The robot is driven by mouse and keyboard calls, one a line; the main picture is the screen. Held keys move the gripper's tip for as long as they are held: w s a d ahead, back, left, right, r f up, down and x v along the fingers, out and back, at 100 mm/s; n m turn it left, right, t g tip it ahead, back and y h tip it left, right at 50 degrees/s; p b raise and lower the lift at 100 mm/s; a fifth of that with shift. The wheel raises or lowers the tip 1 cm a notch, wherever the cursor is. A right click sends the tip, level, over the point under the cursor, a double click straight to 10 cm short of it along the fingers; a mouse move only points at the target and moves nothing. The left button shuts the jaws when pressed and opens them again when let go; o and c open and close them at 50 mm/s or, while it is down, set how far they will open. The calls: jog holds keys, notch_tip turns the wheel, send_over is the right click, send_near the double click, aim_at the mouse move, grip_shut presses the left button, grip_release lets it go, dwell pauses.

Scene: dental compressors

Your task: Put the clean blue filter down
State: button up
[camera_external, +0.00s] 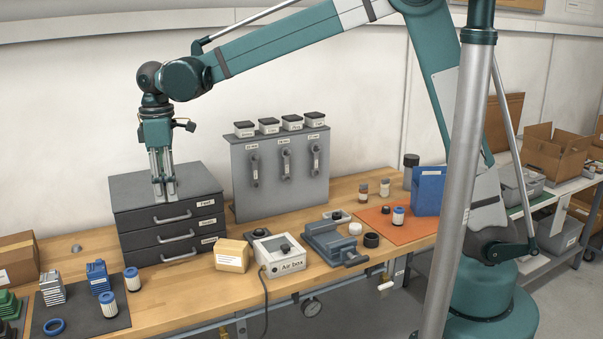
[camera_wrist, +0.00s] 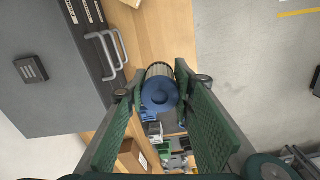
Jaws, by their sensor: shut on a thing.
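My gripper (camera_external: 163,197) points down in front of the dark drawer cabinet (camera_external: 168,215), above the bench. In the wrist view, a filter with a round blue cap (camera_wrist: 159,92) and a pale pleated body sits between the fingertips, and my gripper (camera_wrist: 160,86) is shut on it. I cannot make out this filter in the external view. Two other white filters with blue caps stand on the dark mat at the left: one at the back (camera_external: 133,283) and one in front (camera_external: 108,306).
The cabinet's handles (camera_wrist: 105,55) lie left of the filter in the wrist view. A cardboard box (camera_external: 232,255), the Air box (camera_external: 280,255) and a vise (camera_external: 333,243) stand right of the cabinet. A blue ring (camera_external: 54,327) and blue blocks (camera_external: 97,277) occupy the dark mat (camera_external: 85,318).

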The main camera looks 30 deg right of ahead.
notch_tip(320, 180, up, 7)
jog(key=shift+f, duration=0.2)
jog(key=w+d+m, duration=0.2)
jog(key=w+d, duration=0.8)
jog(key=d, duration=0.4)
jog(key=w+d+m, duration=0.2)
jog(key=w+d, duration=0.7)
jog(key=d, duration=0.5)
jog(key=w+d+m, duration=0.2)
jog(key=w+d, duration=0.1)
jog(key=d, duration=1.7)
jog(key=w+d+m, duration=0.2)
jog(key=w+d, duration=0.1)
jog(key=d, duration=1.7)
jog(key=s+d+m, duration=0.2)
jog(key=s+d, duration=0.2)
jog(key=d, duration=1.2)
jog(key=s+d+m, duration=0.3)
jog(key=s+d, duration=0.9)
jog(key=d, duration=0.5)
jog(key=s+d+m, duration=0.2)
jog(key=s+d, duration=1)
jog(key=d, duration=0.6)
notch_tip(320, 180, down, 26)
jog(key=shift+s+a, duration=0.15)
jog(key=shift+a, duration=0.15)
